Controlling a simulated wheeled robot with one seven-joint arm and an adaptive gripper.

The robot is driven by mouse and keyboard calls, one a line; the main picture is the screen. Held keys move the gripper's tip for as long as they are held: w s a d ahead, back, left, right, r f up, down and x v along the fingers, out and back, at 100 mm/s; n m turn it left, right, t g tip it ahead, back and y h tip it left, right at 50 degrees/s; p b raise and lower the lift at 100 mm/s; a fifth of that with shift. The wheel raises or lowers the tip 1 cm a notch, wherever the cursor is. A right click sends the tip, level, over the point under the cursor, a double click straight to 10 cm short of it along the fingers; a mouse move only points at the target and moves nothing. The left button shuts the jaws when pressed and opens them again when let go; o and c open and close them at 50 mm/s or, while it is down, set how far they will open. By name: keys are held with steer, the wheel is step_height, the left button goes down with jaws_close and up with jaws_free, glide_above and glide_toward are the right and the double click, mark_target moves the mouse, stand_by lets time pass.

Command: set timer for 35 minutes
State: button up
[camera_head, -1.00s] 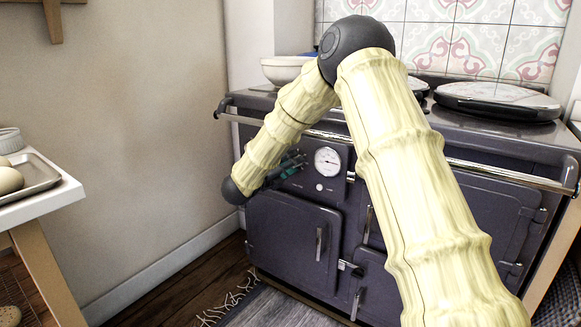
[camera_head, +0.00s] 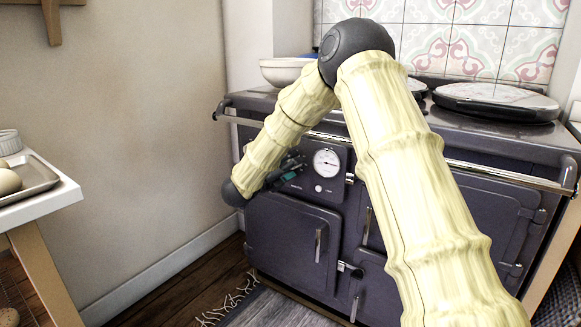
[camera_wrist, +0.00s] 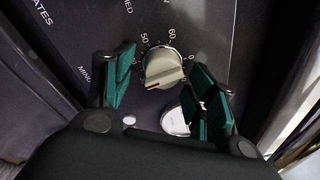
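The timer knob (camera_wrist: 163,68) is a pale round dial with a raised grip and a small red mark, on the dark stove panel (camera_wrist: 220,40) in the wrist view. Printed numbers such as 50 and 60 stand around it. My gripper (camera_wrist: 160,85) is open, with one green-padded finger on each side of the knob and a visible gap to it. In the head view my gripper (camera_head: 292,168) is at the stove front, left of the white round gauge (camera_head: 327,162). The knob is hidden there behind my arm and gripper.
The dark stove (camera_head: 295,237) has a long front rail (camera_head: 505,176) above its doors. A white bowl (camera_head: 284,71) and round lids (camera_head: 497,101) are on top. A table with a tray of eggs (camera_head: 32,179) stands at the left. A fringed rug (camera_head: 270,308) lies on the floor.

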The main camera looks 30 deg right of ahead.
steer(key=shift+a+r, duration=0.1)
steer(key=shift+a, duration=0.05)
steer(key=v, duration=1.2)
